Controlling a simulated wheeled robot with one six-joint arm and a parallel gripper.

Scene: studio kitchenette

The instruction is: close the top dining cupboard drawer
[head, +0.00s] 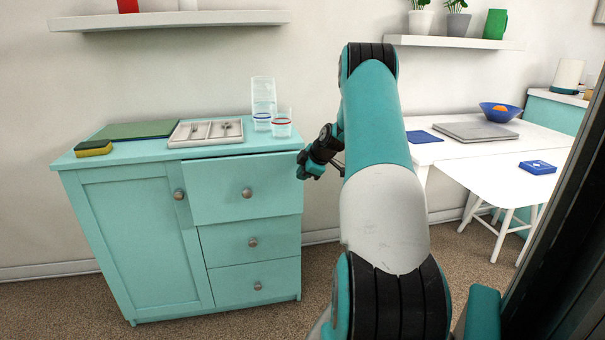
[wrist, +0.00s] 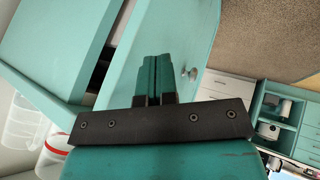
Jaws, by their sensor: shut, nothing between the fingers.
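The dining cupboard (head: 140,240) is teal, with a door on the left and a stack of drawers on the right. Its top drawer (head: 220,192) stands out past the drawers below, so it is partly open. Its round knob (head: 247,193) is grey. My gripper (head: 308,174) is beside the drawer's right end, near the cupboard's right side; I cannot tell whether it touches. In the wrist view the fingers (wrist: 156,70) are together with nothing between them, and teal cupboard panels fill the upper left. The inside of the drawer is hidden.
On the cupboard top are a cutlery tray (head: 184,134), glasses (head: 263,100), a green board (head: 135,130) and a sponge (head: 93,148). A white table (head: 460,150) with a laptop (head: 462,131) is to the right. Carpet in front of the cupboard is clear.

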